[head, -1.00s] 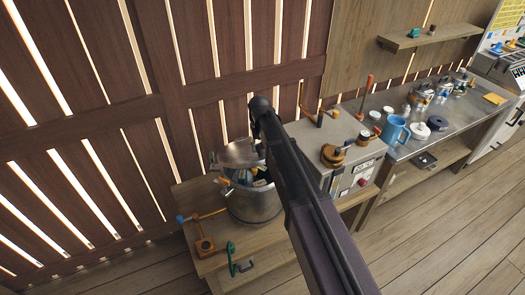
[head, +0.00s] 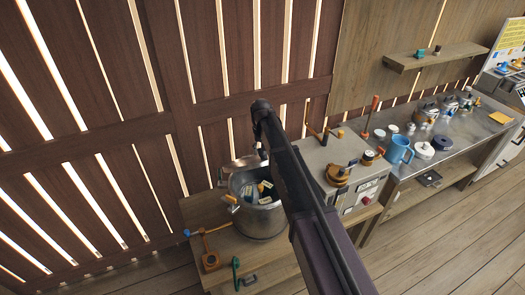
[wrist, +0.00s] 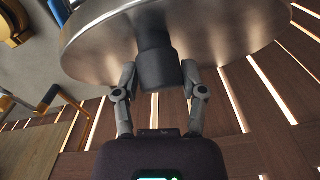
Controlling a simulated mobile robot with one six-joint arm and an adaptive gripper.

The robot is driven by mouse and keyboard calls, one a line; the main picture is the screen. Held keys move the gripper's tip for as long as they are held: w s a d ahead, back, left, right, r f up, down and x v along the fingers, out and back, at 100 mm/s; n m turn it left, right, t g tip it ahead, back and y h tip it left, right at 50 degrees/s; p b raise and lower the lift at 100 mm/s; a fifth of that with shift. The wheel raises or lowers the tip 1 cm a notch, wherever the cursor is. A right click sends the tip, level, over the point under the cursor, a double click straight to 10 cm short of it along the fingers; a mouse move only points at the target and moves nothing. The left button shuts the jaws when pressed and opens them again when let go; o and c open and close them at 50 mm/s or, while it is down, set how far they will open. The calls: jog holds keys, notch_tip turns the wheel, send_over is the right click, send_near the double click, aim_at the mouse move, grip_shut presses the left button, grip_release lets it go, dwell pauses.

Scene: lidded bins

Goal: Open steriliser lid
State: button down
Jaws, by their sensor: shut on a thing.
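The steriliser (head: 262,224) is a round metal pot on a wooden bench in the head view. Its lid (head: 238,165) is raised and tilted back at the pot's rear rim, on the wall side. The pot's mouth is open and shows several small packets inside. In the wrist view the lid (wrist: 100,40) fills the top, with its black knob (wrist: 157,65) pointing at me. My gripper (wrist: 158,82) is shut on this knob, a finger on each side. In the head view my arm hides part of the pot's right side.
A grey box-shaped unit (head: 312,160) with a brass fitting (head: 338,175) stands right of the pot. An orange-and-blue lever piece (head: 210,259) and a green handle (head: 236,272) are at the bench front. A slatted wall (head: 110,130) is close behind the lid.

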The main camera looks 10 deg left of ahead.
jog(key=shift+a, duration=0.15)
jog(key=shift+c, duration=1.1)
grip_release()
jog(key=shift+s+f, duration=0.15)
